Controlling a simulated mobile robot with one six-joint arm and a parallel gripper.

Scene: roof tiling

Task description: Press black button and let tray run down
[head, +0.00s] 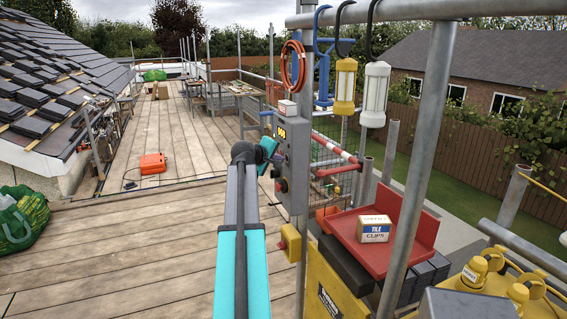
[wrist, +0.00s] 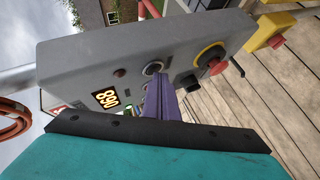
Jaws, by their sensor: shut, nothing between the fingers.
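The grey control box (head: 292,165) hangs on a scaffold post just beyond my arm; in the wrist view its panel (wrist: 95,55) fills the upper middle. A black button in a silver ring (wrist: 153,68) sits on the panel. My gripper (wrist: 157,82) has its purple fingers shut and empty, pointing at the panel just below that button in the picture. I cannot tell whether the tips touch. In the head view my gripper (head: 276,158) is close to the box and small. The red tray (head: 418,232) stands at right, carrying a box of tile clips (head: 375,229).
The panel also has a large red button on yellow (wrist: 210,60), a small red one (wrist: 119,73) and a lit display (wrist: 105,98). Lamps (head: 374,94) hang from the scaffold rail. A scaffold pole (head: 422,150) crosses before the tray. The deck at left is mostly clear.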

